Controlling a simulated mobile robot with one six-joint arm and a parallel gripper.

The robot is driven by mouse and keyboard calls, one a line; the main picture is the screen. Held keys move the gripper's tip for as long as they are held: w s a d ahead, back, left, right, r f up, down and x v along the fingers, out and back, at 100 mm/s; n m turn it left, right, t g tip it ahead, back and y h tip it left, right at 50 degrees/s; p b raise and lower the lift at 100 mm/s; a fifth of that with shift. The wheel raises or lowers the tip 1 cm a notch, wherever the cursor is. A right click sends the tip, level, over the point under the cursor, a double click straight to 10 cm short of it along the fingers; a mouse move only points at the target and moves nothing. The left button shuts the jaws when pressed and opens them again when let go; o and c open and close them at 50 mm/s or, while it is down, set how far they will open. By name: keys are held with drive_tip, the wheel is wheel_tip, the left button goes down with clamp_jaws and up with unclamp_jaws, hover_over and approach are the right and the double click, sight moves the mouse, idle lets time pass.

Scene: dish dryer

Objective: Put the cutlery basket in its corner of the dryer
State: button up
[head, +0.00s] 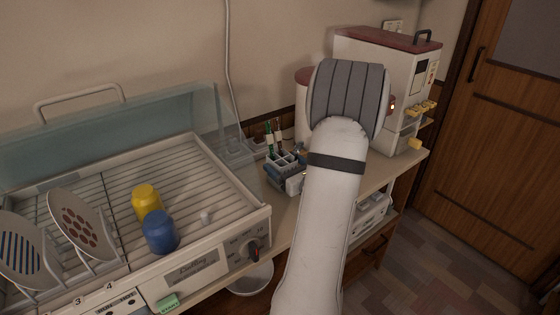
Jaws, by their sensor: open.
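The cutlery basket (284,172) is a small grey divided holder with green-handled and dark cutlery standing in it. It stands upright on the counter, just right of the dryer and outside it. The dish dryer (190,170) is a white slatted rack with a clear raised lid. Its back right part is bare. My gripper (297,168) is mostly hidden behind my white arm; the small part that shows is at the basket's right side. It is open, and whether it touches the basket I cannot tell.
In the dryer, a yellow cup (146,199) and a blue cup (161,232) stand near the front middle. Two patterned plates (80,222) stand at left. A white appliance with a red top (390,80) is at the counter's back right, with a round canister (303,100) beside it.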

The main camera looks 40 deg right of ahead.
drive_tip(key=s, duration=0.6)
drive_tip(key=s+a, duration=0.1)
drive_tip(key=s, duration=0.2)
drive_tip(key=shift+o, duration=0.4)
drive_tip(key=shift+f, duration=0.1)
drive_tip(key=shift+w+d+f, duration=0.15)
drive_tip(key=shift+w+f, duration=0.3)
drive_tip(key=shift+w, duration=0.2)
drive_tip(key=shift+w+d+f, duration=0.1)
drive_tip(key=shift+w+f, duration=0.35)
drive_tip(key=shift+w, duration=0.15)
drive_tip(key=w, duration=0.7)
drive_tip(key=shift+w+d+f, duration=0.15)
drive_tip(key=shift+w+d, duration=0.15)
drive_tip(key=shift+w, duration=0.05)
drive_tip(key=c, duration=1.2)
drive_tip(key=shift+o, duration=0.2)
